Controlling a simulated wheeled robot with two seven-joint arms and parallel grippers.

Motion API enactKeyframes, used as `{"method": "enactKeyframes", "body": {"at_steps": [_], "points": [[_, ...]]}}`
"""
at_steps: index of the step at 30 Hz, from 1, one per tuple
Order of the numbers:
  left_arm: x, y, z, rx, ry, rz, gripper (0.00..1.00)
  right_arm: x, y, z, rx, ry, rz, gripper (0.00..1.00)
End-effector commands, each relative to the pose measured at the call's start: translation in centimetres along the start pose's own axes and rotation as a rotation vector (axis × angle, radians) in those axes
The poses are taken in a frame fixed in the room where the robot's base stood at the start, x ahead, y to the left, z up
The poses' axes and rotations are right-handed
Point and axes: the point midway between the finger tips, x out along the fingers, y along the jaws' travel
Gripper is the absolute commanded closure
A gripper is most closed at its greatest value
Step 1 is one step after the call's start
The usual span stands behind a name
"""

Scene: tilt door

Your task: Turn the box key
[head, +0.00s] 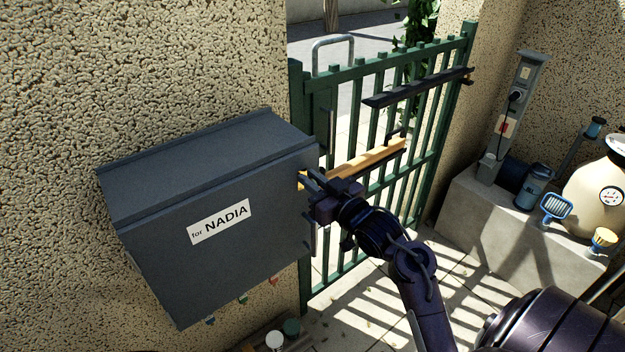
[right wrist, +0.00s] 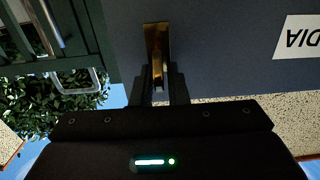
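The dark grey box (head: 205,245) hangs on the rough wall, with a white label reading "for NADIA" (head: 221,221) on its front. My right gripper (head: 308,180) is at the upper right part of this front. In the right wrist view, a brass lock plate (right wrist: 157,37) is on the box face, with a small key (right wrist: 157,68) standing out of it. My right gripper's two fingers (right wrist: 159,80) are on either side of the key with a narrow gap. I cannot tell whether they touch it. In the head view the gripper hides the key. My left gripper is not in view.
A green barred gate (head: 375,110) stands just right of the box, with a wooden bar (head: 370,158) across it behind my gripper. A concrete ledge (head: 475,205) at the right holds a blue-grey canister (head: 535,188), brushes and a cream tank (head: 597,195). The paved floor by the gate is open.

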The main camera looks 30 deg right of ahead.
Motion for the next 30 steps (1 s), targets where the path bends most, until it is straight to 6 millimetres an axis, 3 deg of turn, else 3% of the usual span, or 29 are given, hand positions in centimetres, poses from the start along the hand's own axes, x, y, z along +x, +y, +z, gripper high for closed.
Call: {"method": "enactKeyframes", "body": {"at_steps": [3,14,30], "points": [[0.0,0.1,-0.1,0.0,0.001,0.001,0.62,0.0,0.0,0.0,0.0,0.0,0.0,1.0],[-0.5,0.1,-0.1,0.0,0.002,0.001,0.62,0.0,0.0,-0.1,0.024,0.0,0.0,1.0],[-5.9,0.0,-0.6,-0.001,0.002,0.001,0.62,0.0,0.6,-0.5,0.406,-0.002,0.001,1.0]]}}
